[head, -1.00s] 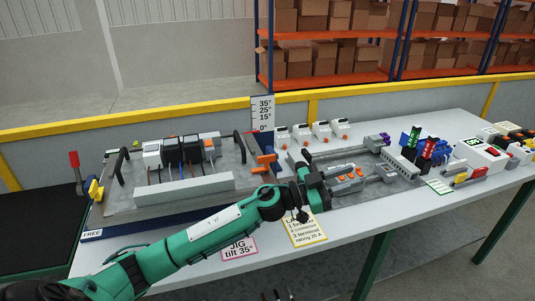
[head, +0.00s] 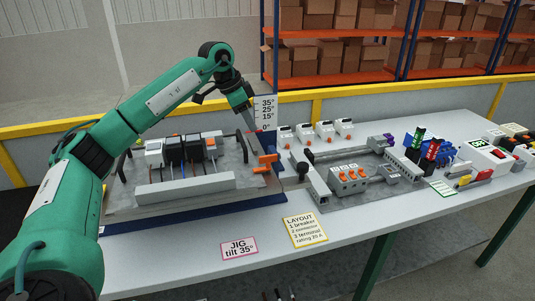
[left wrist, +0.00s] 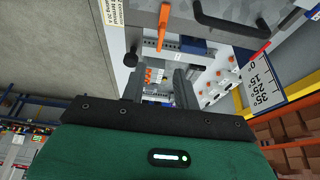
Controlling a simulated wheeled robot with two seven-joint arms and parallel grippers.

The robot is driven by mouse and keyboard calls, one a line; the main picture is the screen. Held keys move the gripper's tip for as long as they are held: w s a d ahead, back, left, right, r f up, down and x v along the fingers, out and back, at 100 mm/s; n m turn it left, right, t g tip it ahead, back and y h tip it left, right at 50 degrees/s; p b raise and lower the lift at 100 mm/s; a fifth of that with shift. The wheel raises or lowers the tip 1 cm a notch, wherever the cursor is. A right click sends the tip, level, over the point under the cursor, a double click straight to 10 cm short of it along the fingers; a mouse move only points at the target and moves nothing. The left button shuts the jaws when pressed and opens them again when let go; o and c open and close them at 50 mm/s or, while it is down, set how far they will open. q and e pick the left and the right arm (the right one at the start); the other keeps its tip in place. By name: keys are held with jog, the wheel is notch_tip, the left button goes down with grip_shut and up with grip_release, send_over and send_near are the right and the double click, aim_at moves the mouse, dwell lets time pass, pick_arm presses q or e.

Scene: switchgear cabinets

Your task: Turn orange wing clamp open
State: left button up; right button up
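The orange wing clamp (head: 265,162) sits at the right edge of the tilting jig plate (head: 125,207) in the head view. It shows as an orange bar at the top of the left wrist view (left wrist: 163,25). My left gripper (head: 250,126) points down above and slightly left of the clamp, apart from it. In the left wrist view its two grey fingers (left wrist: 159,85) are spread with nothing between them. The angle scale (head: 264,112) stands just behind the gripper and is partly covered by it. My right gripper is not in view.
The jig carries several breakers (head: 173,150) and a black handle (head: 122,166). A rail assembly with orange-marked terminals (head: 348,178) lies to the right, with a black knob (head: 302,170) near the clamp. Label cards (head: 238,248) lie along the front.

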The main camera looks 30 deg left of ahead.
aim_at(267, 156)
pick_arm(q)
jog(key=p+x, duration=0.3)
jog(key=x, duration=0.9)
jog(key=shift+f+p, duration=0.2)
jog(key=shift+p, duration=0.2)
jog(key=shift+w+f, duration=0.15)
jog(key=shift+f, duration=0.5)
jog(key=shift+d, duration=0.1)
grip_shut()
